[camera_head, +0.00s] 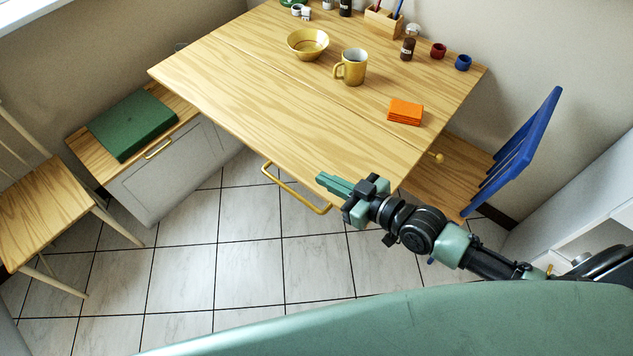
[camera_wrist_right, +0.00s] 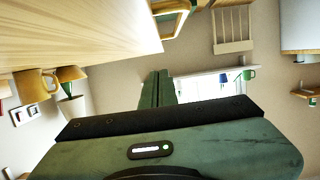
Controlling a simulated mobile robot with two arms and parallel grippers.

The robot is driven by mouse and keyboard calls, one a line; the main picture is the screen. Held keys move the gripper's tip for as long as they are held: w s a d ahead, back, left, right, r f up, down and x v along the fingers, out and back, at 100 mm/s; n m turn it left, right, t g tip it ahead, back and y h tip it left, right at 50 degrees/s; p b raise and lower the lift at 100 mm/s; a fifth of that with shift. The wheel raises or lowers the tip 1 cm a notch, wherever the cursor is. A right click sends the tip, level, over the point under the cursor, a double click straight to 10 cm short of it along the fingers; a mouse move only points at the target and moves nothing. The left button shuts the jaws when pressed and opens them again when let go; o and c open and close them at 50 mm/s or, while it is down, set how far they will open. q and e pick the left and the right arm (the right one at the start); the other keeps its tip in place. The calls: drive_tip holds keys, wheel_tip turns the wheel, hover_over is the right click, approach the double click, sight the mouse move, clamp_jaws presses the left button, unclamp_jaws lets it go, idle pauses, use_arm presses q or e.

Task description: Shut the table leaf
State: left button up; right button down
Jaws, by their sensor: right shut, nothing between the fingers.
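The wooden table (camera_head: 265,30) has a seam across its top. The table leaf (camera_head: 240,90) lies on the near side of the seam and looks level with the rest of the top. A yellow bar handle (camera_head: 290,188) is on its near edge. My right gripper (camera_head: 320,179) is shut and empty, just off the near edge by the right end of the handle. I cannot tell whether it touches either. In the right wrist view, its green fingers (camera_wrist_right: 158,88) are together beside the pale table surface (camera_wrist_right: 80,30). My left gripper is not in view.
A yellow bowl (camera_head: 307,44), a gold mug (camera_head: 351,68) and an orange stack (camera_head: 405,112) stand on the table. A blue chair (camera_head: 520,145) is at the right. A bench with a green box (camera_head: 133,125) is at the left. The tiled floor (camera_head: 250,260) is clear.

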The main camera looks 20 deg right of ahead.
sight(317, 190)
drive_tip(key=x, duration=0.4)
drive_tip(key=shift+r, duration=0.15)
wheel_tip(317, 190, down, 3)
drive_tip(key=shift+s+d, duration=0.1)
drive_tip(key=shift+d, duration=0.05)
drive_tip(key=shift+f+b, duration=0.3)
drive_tip(key=shift+f, duration=0.3)
drive_tip(key=shift+s, duration=0.15)
